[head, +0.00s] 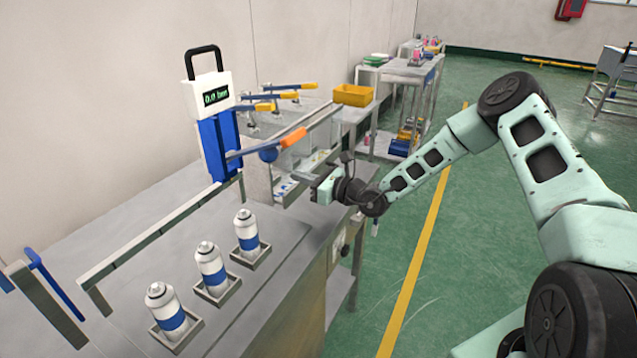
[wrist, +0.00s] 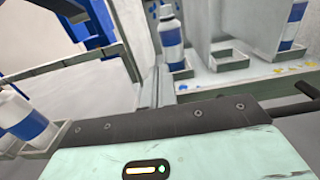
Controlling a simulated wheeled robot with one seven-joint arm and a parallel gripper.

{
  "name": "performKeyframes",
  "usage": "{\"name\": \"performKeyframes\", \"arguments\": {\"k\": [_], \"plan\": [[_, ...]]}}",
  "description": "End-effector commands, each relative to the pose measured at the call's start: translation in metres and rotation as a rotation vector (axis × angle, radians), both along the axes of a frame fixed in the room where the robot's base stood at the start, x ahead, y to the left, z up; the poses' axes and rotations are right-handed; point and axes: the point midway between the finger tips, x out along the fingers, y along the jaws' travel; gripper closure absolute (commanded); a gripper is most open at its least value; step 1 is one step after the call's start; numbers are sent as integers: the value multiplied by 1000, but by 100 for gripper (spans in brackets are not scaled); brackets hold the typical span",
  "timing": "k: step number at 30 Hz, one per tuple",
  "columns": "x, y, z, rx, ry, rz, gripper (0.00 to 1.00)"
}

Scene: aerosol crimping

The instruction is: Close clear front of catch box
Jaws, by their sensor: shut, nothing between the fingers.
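The catch box (head: 300,158) stands on the bench behind the blue press in the head view, with pale, partly clear walls and a low tray edge. In the wrist view its compartments (wrist: 228,62) are divided by pale upright panels, and a white can with a blue band (wrist: 172,45) stands in one. I cannot tell for certain which panel is the clear front or how far it is open. My gripper (head: 323,188) is shut and empty, at the near right side of the box by the bench edge. Contact with the box cannot be made out.
Three white-and-blue cans (head: 210,268) stand in small trays on the near bench. The blue press (head: 217,145) has a display and an orange-tipped lever (head: 293,138) reaching over the box. A yellow bin (head: 353,95) sits farther back.

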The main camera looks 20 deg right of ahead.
Motion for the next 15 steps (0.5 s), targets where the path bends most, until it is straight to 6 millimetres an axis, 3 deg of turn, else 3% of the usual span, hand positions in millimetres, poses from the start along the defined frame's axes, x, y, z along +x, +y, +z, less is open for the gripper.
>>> {"name": "performKeyframes", "arguments": {"k": [6, 15], "plan": [[19, 15, 0, 1, -1, 1, 100], [29, 22, 0, 1, 0, 0, 100]]}}
